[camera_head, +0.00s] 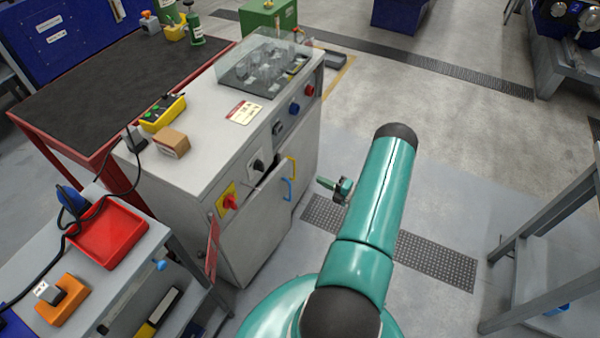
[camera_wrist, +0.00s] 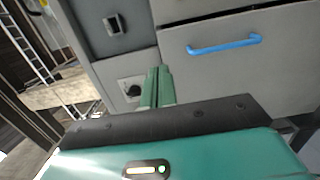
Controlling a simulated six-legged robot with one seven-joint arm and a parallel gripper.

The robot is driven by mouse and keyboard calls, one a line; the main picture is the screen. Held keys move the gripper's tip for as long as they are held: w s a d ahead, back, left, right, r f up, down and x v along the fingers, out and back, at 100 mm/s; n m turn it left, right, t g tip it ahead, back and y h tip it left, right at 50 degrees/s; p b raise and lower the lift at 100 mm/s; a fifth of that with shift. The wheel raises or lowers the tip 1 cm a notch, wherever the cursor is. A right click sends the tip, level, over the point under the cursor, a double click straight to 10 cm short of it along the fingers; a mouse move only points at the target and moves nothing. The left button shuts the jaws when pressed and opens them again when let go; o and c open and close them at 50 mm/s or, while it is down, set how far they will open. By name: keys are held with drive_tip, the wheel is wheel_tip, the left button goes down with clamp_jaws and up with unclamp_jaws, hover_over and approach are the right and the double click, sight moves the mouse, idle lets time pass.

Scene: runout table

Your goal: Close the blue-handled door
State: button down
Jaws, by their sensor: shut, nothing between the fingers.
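The blue-handled door (camera_head: 262,222) is on the front of a grey cabinet in the head view. It stands a little ajar, with a dark gap (camera_head: 277,161) along its top near the blue handle (camera_head: 287,190). In the wrist view the grey door panel (camera_wrist: 255,80) fills the right side, with its blue handle (camera_wrist: 224,46) near the top edge. My gripper (camera_head: 324,183) is in front of the cabinet, to the right of the handle and apart from it. Its green fingers (camera_wrist: 158,72) are together and empty, left of the handle in the wrist view.
Knobs (camera_head: 256,166) and a red switch (camera_head: 230,202) line the cabinet front. A workbench with a red tray (camera_head: 108,236) stands at left. A grey frame (camera_head: 530,220) stands at right. Floor between is clear.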

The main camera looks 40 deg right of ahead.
sight(287, 162)
drive_tip(key=x, duration=1.3)
drive_tip(key=shift+w+d+f, duration=0.1)
drive_tip(key=shift+w+d, duration=0.05)
drive_tip(key=shift+w, duration=0.1)
